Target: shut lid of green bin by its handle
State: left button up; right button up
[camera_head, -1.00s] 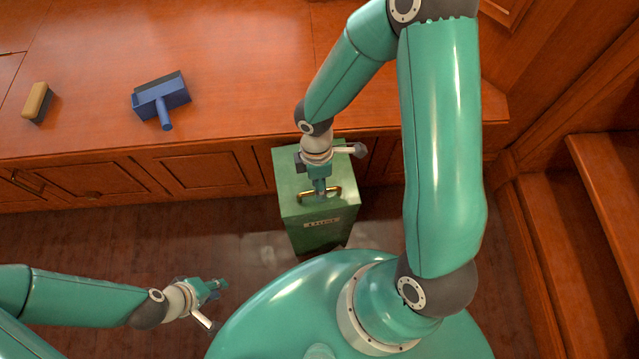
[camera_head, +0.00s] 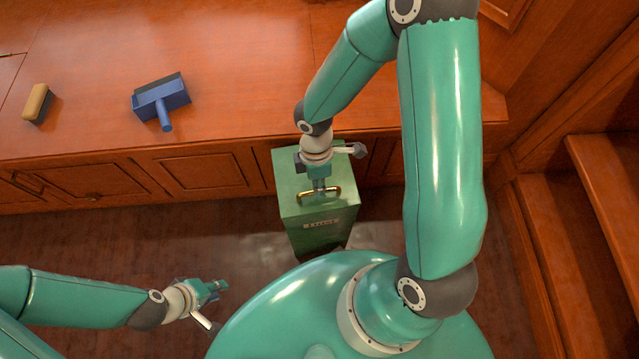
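The green bin (camera_head: 318,232) stands on the floor in front of the wooden cabinet, with a small label on its front. Its green lid (camera_head: 288,187) lies flat across the top, down on the bin. A brass handle (camera_head: 335,197) sits near the lid's front edge. My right gripper (camera_head: 319,187) points down at the handle from above; its fingertips are small here, and I cannot tell whether they close on the bar. My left gripper (camera_head: 215,288) hangs empty above the floor to the left of the bin; its finger opening is unclear.
A blue dustpan (camera_head: 160,97) and a brush with a tan back (camera_head: 37,102) lie on the wooden cabinet top (camera_head: 240,60). Wooden steps (camera_head: 600,190) rise at the right. The floor (camera_head: 120,235) left of the bin is clear.

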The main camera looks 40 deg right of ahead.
jog(key=o, duration=0.4)
jog(key=r, duration=0.4)
jog(key=w+r, duration=0.1)
jog(key=r, duration=0.2)
jog(key=w+d+r, duration=0.1)
jog(key=r, duration=0.3)
jog(key=shift+r, duration=0.3)
notch_tip(320, 180, up, 8)
jog(key=p, duration=0.7)
dwell(0.5)
